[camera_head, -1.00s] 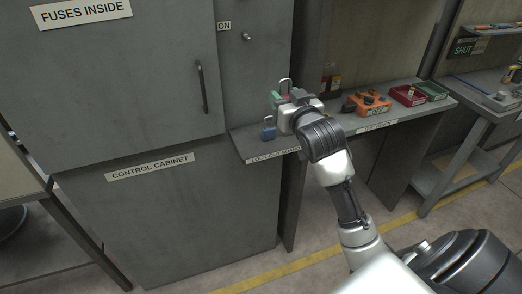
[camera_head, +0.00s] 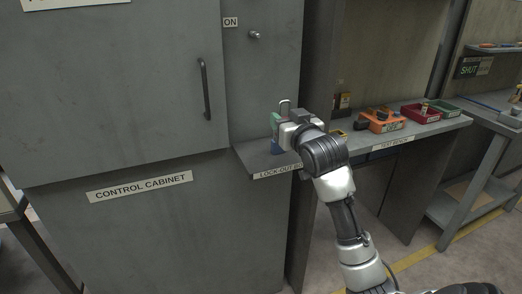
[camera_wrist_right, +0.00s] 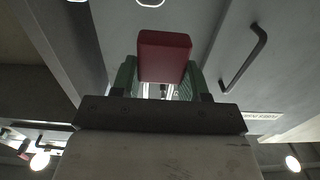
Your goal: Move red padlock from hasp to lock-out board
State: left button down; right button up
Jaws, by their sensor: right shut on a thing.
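The red padlock (camera_wrist_right: 164,57) is between my right gripper's green fingertips in the right wrist view, its body toward the camera. In the head view its pale shackle (camera_head: 285,103) points up above my right gripper (camera_head: 279,123), and its body is mostly hidden. The gripper is shut on it, above the lock-out board shelf (camera_head: 252,160). A blue padlock (camera_head: 276,147) is on that shelf, just below the gripper and partly covered. I cannot make out a hasp for certain. My left gripper is not in view.
The grey control cabinet (camera_head: 130,120) with its dark handle (camera_head: 206,88) stands to the left. A small knob (camera_head: 254,35) is beside the ON label. To the right, the test bench holds an orange tool caddy (camera_head: 381,122), a red bin (camera_head: 419,115) and a green bin.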

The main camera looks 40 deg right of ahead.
jog(key=w+a+f, duration=0.1)
jog(key=w, duration=0.1)
jog(key=w+a+f, duration=0.3)
jog(key=w, duration=0.1)
jog(key=shift+w+a+f, duration=0.15)
jog(key=shift+w+f, duration=0.2)
jog(key=shift+w, duration=0.05)
jog(key=shift+w+a+f, duration=0.1)
jog(key=shift+f, duration=2)
jog(key=shift+f, duration=0.1)
jog(key=o, duration=1)
